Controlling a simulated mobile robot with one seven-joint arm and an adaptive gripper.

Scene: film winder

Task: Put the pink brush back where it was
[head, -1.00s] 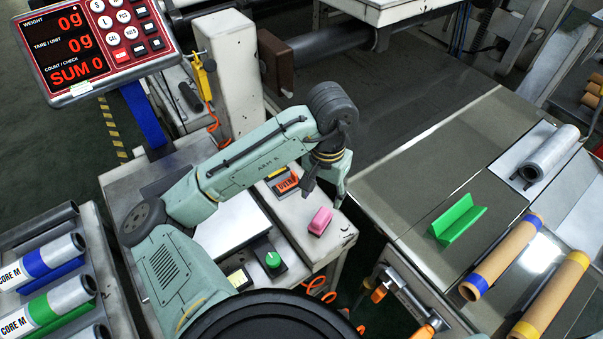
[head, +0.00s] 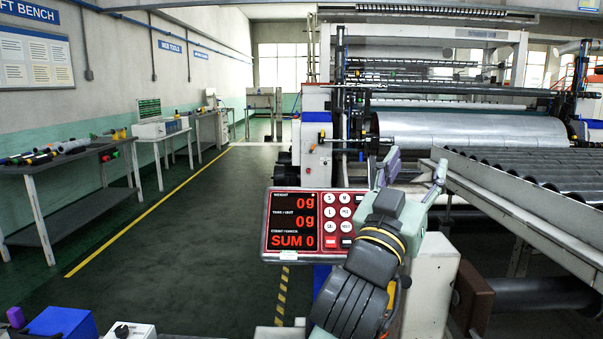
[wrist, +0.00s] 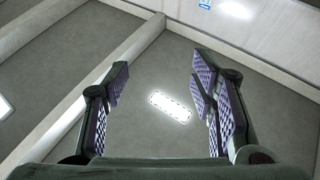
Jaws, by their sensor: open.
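My gripper (head: 416,165) is raised in front of the weighing display, pointing up, with its two fingers apart. In the wrist view my gripper (wrist: 160,80) has both purple-padded fingers spread wide with nothing between them, and it faces the ceiling. The pink brush is not visible in either current view. The small worktop on which a pink block lay is also out of the head view.
The red weighing display (head: 300,222) stands left of my gripper. A sloped metal roller table (head: 530,215) lies to the right, with the large film roll (head: 470,130) behind. A workbench (head: 70,155) lines the left wall. The floor (head: 190,240) between is clear.

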